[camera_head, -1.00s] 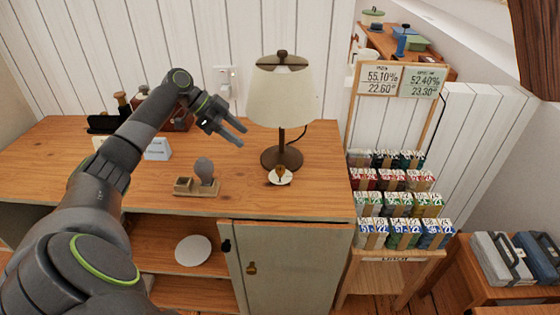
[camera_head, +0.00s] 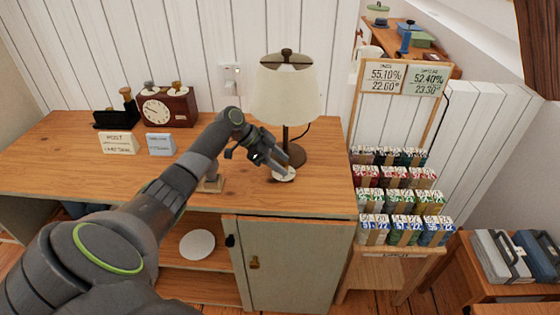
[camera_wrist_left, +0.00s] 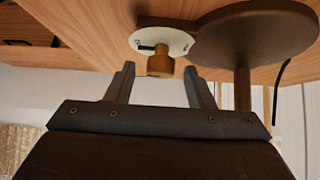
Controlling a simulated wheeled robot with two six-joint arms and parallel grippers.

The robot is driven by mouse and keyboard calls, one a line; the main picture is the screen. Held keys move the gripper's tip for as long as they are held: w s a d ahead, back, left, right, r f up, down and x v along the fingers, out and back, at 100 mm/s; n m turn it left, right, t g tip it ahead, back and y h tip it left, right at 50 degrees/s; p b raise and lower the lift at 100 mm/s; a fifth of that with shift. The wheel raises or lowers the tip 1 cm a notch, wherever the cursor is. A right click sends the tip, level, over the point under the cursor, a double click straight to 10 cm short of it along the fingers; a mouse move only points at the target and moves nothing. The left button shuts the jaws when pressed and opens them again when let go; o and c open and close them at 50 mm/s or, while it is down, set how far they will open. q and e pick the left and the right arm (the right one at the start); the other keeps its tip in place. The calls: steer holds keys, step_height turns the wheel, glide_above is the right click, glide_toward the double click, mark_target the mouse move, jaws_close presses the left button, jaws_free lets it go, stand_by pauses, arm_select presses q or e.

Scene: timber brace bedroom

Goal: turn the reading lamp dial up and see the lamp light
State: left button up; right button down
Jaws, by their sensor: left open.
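The reading lamp (camera_head: 286,92) stands on the wooden cabinet top, with a cream shade and a dark round base. Its dial (camera_wrist_left: 160,62) is a brass knob on a white disc in front of the base. In the head view the white disc (camera_head: 285,176) shows just below my fingertips. My left gripper (camera_head: 284,161) is open, and in the left wrist view its two fingers (camera_wrist_left: 159,82) point toward the knob, one to each side and apart from it. I cannot tell whether the lamp is lit. My right gripper is not in view.
A clock (camera_head: 167,107), a dark tray holder and small signs (camera_head: 118,143) stand at the back left. A small wooden stand (camera_head: 211,184) is partly hidden behind my arm. A board with rows of packets (camera_head: 400,195) stands right of the cabinet. A wall switch (camera_head: 231,78) is behind.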

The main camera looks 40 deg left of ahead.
arm_select(q)
steer(key=c, duration=1)
steer(key=shift+s+r+n+p, duration=0.15)
steer(key=shift+n+p, duration=0.35)
steer(key=shift+p, duration=0.35)
steer(key=n+t+y+p, duration=0.1)
steer(key=n+y+p, duration=0.2)
steer(key=p, duration=0.3)
steer(key=d+n+t+y+p, duration=0.1)
steer(key=n+y+p, duration=0.1)
steer(key=n+p, duration=0.3)
steer(key=n+t+y+p, duration=0.2)
steer(key=n+y+p, duration=0.1)
steer(key=p, duration=0.4)
steer(key=shift+d+r+n+y, duration=0.2)
steer(key=shift+n+y, duration=0.1)
steer(key=shift+n, duration=0.2)
steer(key=shift+f+n+y+p, duration=0.25)
steer(key=shift+n+y+p, duration=0.25)
steer(key=shift+n+y, duration=0.5)
steer(key=shift+d+f+n+g+y, duration=0.1)
steer(key=shift+n+g+y, duration=0.5)
steer(key=shift+n, duration=0.7)
steer(key=o, duration=1)
steer(key=shift+y, duration=0.3)
